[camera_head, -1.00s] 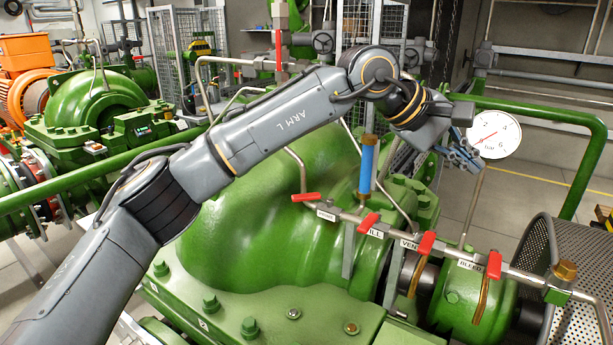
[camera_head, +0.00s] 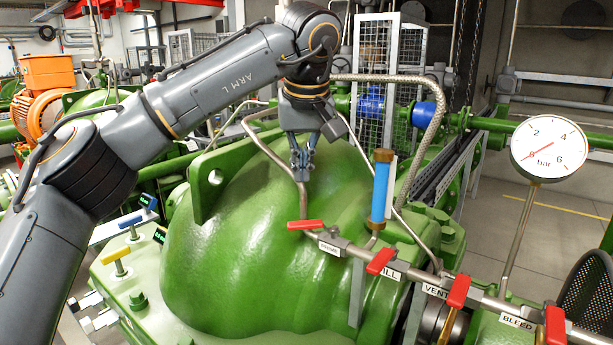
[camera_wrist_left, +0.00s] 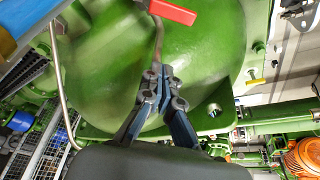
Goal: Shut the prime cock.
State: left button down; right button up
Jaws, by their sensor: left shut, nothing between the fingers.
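The prime cock has a red lever handle (camera_head: 305,225) at the left end of a sloping pipe row. A white label (camera_head: 330,249) that seems to read PRIME is just right of it. The handle lies nearly level across the picture. In the left wrist view the red handle (camera_wrist_left: 172,12) shows at the top edge. My left gripper (camera_head: 303,165) points down above the handle, near the bent pipe, apart from the handle. Its fingers (camera_wrist_left: 166,78) are shut and empty. My right gripper is not in view.
Red handles (camera_head: 380,261) (camera_head: 458,291) (camera_head: 555,325) follow along the row, near labels FILL, VENT and BLEED. A blue tube (camera_head: 380,190) stands behind the row. A gauge (camera_head: 548,150) is at right. The green pump casing (camera_head: 235,240) fills the middle.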

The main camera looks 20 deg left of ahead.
aim_at(314, 227)
pick_arm(q)
notch_tip(314, 227, down, 8)
jog(key=s+p, duration=0.1)
jog(key=p, duration=0.1)
jog(key=shift+d+r, duration=0.2)
jog(key=shift+d, duration=0.1)
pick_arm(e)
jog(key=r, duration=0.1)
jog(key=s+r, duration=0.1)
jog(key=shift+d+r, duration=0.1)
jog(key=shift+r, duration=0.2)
pick_arm(q)
jog(key=shift+p, duration=0.3)
